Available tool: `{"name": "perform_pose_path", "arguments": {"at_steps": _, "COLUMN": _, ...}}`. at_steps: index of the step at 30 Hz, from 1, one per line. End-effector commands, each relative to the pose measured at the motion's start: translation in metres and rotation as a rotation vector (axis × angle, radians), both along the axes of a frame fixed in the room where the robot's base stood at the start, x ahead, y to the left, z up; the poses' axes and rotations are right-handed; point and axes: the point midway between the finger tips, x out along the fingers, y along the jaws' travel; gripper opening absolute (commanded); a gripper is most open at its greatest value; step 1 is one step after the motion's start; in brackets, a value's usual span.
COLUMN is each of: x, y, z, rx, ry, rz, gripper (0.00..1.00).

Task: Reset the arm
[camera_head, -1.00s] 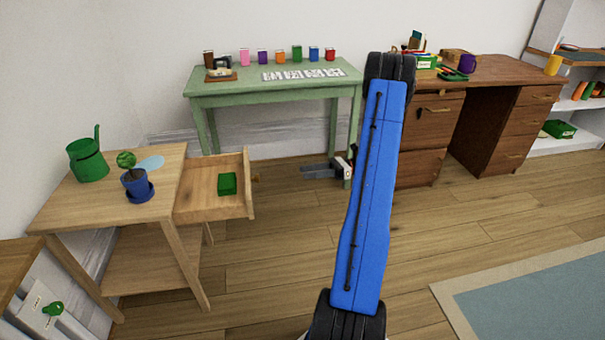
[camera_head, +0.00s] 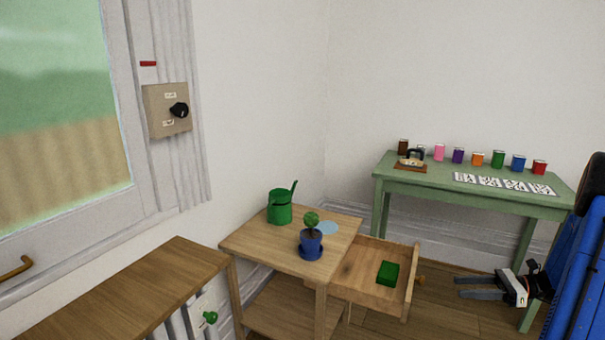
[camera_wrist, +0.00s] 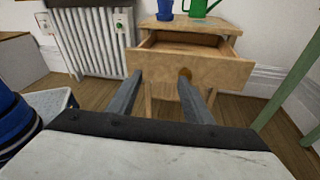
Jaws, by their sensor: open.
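My gripper (camera_head: 488,286) is at the lower right of the head view, low in front of the green table, with its fingers pointing left. It is open and empty. In the wrist view its two fingers (camera_wrist: 160,98) stand apart, with the front of the open drawer (camera_wrist: 190,70) beyond them. Part of my blue arm shows at the right edge of the head view. The drawer also shows in the head view (camera_head: 368,299), pulled out of the small wooden table (camera_head: 258,243), with a green box (camera_head: 388,273) inside.
A green watering can (camera_head: 280,207) and a blue potted plant (camera_head: 311,244) stand on the small table. The green table (camera_head: 440,186) holds several coloured jars. A wooden ledge (camera_head: 130,295) over a radiator (camera_wrist: 92,42) is at left. A grey bin (camera_wrist: 52,102) stands on the floor.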

Motion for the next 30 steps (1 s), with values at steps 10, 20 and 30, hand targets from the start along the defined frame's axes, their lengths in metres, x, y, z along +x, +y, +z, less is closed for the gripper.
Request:
{"name": "perform_pose_path", "arguments": {"at_steps": 10, "x": -0.025, "y": 0.096, "z": 0.054, "rx": -0.288, "ry": -0.108, "rz": 0.254, "gripper": 0.46}}
{"name": "perform_pose_path", "arguments": {"at_steps": 20, "x": -0.067, "y": 0.168, "z": 0.089, "rx": -0.548, "ry": -0.247, "rz": 0.493, "gripper": 0.46}}
{"name": "perform_pose_path", "arguments": {"at_steps": 30, "x": -0.120, "y": 0.220, "z": 0.114, "rx": -0.809, "ry": -0.425, "rz": 0.731, "gripper": 0.46}}
